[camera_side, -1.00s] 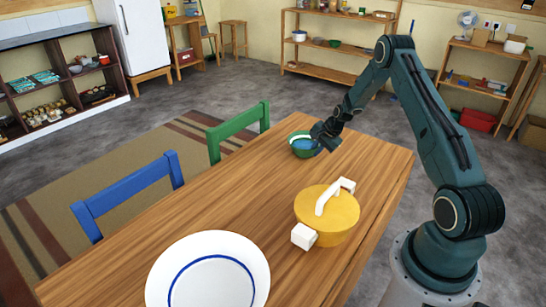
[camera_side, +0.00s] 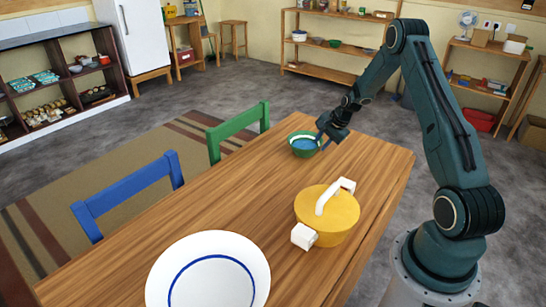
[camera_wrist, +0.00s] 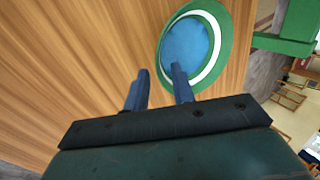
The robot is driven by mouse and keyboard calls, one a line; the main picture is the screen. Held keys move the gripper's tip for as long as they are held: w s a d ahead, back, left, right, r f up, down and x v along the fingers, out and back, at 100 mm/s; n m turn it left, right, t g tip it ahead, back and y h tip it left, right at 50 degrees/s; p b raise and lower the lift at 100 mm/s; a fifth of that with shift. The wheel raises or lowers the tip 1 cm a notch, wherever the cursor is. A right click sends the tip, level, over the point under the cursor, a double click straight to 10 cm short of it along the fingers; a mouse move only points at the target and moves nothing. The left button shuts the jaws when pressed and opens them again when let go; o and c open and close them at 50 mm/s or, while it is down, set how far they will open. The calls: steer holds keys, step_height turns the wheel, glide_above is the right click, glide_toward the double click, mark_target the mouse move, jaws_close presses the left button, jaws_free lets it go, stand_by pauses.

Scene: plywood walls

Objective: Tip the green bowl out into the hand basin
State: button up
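The green bowl (camera_side: 304,152) stands upright near the far end of the wooden table, with a white band and a blue inside or contents; I cannot tell which. It also shows in the wrist view (camera_wrist: 232,35). My gripper (camera_side: 323,139) is at the bowl's right side in the side view. In the wrist view my gripper (camera_wrist: 160,70) has two blue fingers apart with nothing between them; one fingertip overlaps the bowl's rim, contact unclear. A wide white round vessel with a blue ring (camera_side: 245,247), seemingly the hand basin, is at the table's near end.
A yellow pot (camera_side: 335,232) with a white handle stands between bowl and basin, near the table's right edge. A blue chair (camera_side: 125,190) and a green chair (camera_side: 238,133) stand along the left edge. The table's middle left (camera_side: 225,195) is clear.

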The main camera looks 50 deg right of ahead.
steer(key=v, duration=0.9)
stand_by(0.3)
steer(key=s+a+r+n, duration=0.2)
steer(key=a+r+n, duration=0.3)
steer(key=a+r, duration=0.5)
steer(key=s+a+r+n, duration=0.2)
steer(key=a+r+n, duration=0.2)
steer(key=a+r, duration=0.55)
steer(key=s+a+r+n, duration=0.3)
steer(key=s+a+n, duration=0.6)
steer(key=s+a, duration=0.6)
steer(key=s, duration=0.4)
steer(key=shift+a+n, duration=0.4)
